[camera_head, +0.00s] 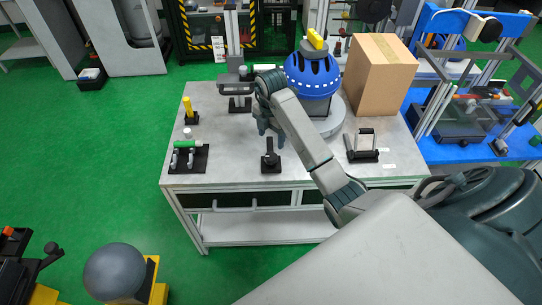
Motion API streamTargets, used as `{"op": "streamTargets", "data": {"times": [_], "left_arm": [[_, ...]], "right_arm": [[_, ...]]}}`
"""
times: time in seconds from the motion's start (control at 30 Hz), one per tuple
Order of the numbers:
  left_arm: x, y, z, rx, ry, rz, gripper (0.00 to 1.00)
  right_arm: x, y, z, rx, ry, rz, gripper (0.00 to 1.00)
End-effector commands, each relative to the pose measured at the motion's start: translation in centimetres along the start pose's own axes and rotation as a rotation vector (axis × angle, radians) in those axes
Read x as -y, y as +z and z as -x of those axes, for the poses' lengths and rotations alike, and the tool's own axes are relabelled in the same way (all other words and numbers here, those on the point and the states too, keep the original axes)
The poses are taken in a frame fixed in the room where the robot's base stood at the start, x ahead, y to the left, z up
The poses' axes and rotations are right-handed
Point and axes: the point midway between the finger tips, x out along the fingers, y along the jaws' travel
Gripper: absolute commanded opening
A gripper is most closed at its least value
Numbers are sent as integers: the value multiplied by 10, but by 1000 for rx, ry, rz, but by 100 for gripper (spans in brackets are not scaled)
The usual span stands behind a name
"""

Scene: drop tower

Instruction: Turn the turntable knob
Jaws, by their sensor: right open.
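The grey round turntable (334,124) lies on the workbench's right half, partly hidden by my right arm. A blue helmet-like dome (312,75) with a yellow piece (317,39) on top stands over it on a dark base. I cannot pick out the turntable knob for certain. A small black upright piece on a plate (270,156) stands at the bench's front middle. My right gripper (268,128) is open and points down over the bench, left of the dome and behind the black piece. I cannot tell whether it touches anything. My left gripper is out of view.
The grey workbench (228,145) also carries a cardboard box (378,75) behind right, a black holder (363,146) at front right, and a fixture with green and grey handles (188,157) at front left. A yellow-handled piece (189,109) stands behind it. Bare bench lies left of my gripper.

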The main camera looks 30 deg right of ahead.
Motion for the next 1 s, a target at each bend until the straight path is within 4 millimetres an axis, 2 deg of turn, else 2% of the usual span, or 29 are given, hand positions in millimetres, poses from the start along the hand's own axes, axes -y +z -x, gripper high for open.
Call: {"op": "streamTargets", "data": {"times": [0.1, 1.0], "left_arm": [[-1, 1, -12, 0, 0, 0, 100], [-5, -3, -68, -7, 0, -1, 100]], "right_arm": [[0, 0, -12, 0, 0, 0, 65], [0, 0, -71, -1, 1, 1, 65]]}}
